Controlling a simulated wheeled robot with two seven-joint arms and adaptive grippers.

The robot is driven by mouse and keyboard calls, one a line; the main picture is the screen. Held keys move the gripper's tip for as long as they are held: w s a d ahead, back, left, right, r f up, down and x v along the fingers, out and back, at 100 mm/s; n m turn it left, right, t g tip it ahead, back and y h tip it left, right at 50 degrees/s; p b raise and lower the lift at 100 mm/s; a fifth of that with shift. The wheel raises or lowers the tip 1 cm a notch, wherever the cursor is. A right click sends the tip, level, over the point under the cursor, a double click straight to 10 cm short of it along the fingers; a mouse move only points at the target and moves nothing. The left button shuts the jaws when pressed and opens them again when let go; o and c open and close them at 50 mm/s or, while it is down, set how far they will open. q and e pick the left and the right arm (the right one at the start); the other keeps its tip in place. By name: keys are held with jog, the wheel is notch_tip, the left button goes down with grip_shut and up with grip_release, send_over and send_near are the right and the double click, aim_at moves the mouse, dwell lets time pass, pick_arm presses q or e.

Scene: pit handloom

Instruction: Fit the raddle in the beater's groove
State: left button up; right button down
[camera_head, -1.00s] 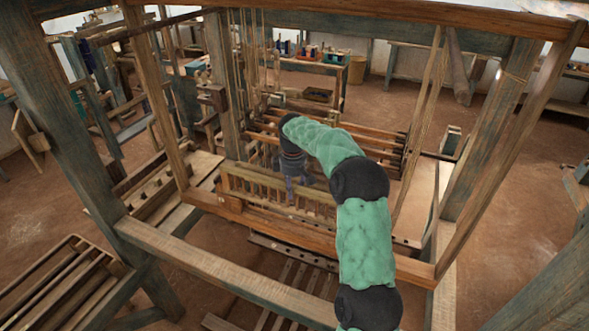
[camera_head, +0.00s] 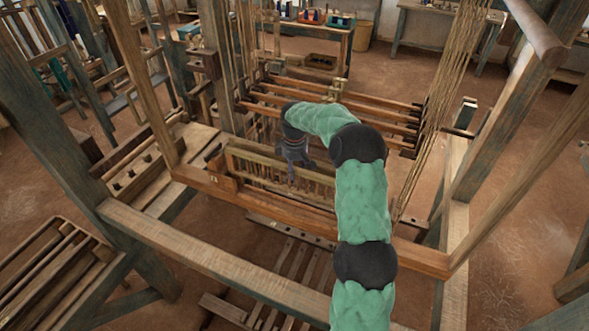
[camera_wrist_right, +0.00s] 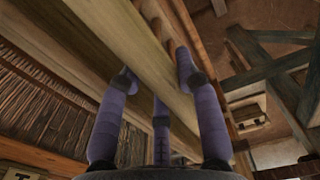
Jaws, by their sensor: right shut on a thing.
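My right gripper (camera_head: 293,160) has purple-grey fingers and is shut on the raddle (camera_head: 250,163), a pale wooden bar with a row of teeth. In the wrist view, the raddle's bar (camera_wrist_right: 150,62) runs diagonally between the fingers (camera_wrist_right: 157,78). The beater (camera_head: 408,253) has a long wooden lower beam between two slanting uprights. The raddle lies roughly along this beam, just behind it in the head view. I cannot tell whether its lower edge touches the beam, and the groove is not clearly visible. My left gripper is not in view.
Dark-ended wooden rods (camera_head: 345,112) and hanging cords (camera_head: 455,70) stand behind the raddle. Slatted treadles (camera_head: 285,275) lie below. In the wrist view, fine reed-like strands (camera_wrist_right: 35,100) show at the left.

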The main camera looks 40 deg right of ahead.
aim_at(294, 189)
jog(key=shift+w+d+f+b, duration=0.1)
jog(key=shift+f+b, duration=0.4)
jog(key=shift+f, duration=0.35)
jog(key=shift+f+b, duration=2.7)
jog(key=shift+f, duration=1.4)
jog(key=c, duration=0.8)
grip_release()
notch_tip(294, 189, up, 12)
